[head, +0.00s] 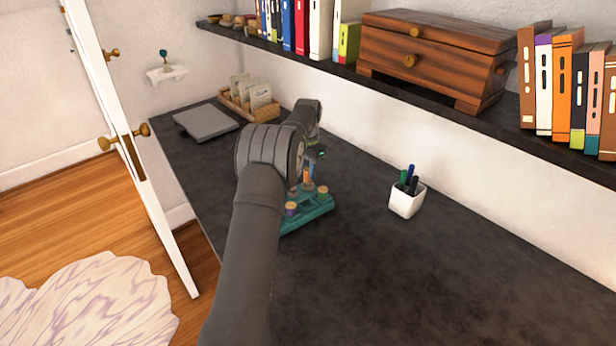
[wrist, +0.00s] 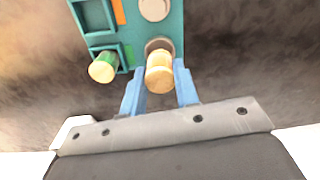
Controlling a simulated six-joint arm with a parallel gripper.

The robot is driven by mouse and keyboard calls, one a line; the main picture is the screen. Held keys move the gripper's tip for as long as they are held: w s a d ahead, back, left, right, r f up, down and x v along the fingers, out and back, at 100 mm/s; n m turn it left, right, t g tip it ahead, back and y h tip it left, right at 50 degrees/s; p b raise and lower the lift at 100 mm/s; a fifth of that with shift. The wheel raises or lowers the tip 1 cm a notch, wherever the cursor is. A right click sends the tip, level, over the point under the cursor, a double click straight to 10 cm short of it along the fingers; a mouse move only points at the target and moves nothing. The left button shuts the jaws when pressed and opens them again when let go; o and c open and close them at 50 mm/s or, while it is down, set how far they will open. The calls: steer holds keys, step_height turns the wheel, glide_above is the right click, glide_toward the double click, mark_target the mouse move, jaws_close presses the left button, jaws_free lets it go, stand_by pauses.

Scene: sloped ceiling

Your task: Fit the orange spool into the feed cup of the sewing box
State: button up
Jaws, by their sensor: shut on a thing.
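The teal sewing box (head: 318,211) stands on the dark desk, partly hidden by my arm; its edge also shows at the top of the wrist view (wrist: 127,45). My gripper (wrist: 160,82) is shut, its blue fingers on either side of the orange spool (wrist: 160,76), whose pale wooden end faces the camera. In the head view the orange spool (head: 307,175) is upright over the box. A round opening, apparently the feed cup (wrist: 158,43), is right by the held spool. I cannot tell whether the spool's lower end is inside it.
The box also holds a green spool (wrist: 103,67) and a purple spool (head: 291,209). A white pen cup (head: 406,201) stands to the right. A grey flat case (head: 205,122) and a basket (head: 250,103) lie behind. A shelf overhangs the desk's back; the front right is clear.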

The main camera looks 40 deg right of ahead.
mark_target(308, 178)
steer(key=shift+f, duration=1.45)
steer(key=shift+f, duration=0.1)
steer(key=o, duration=1)
steer(key=shift+f, duration=0.1)
steer(key=shift+c, duration=0.2)
step_height(308, 178, up, 12)
steer(key=shift+r, duration=0.2)
step_height(308, 178, down, 13)
steer(key=shift+r, duration=2.4)
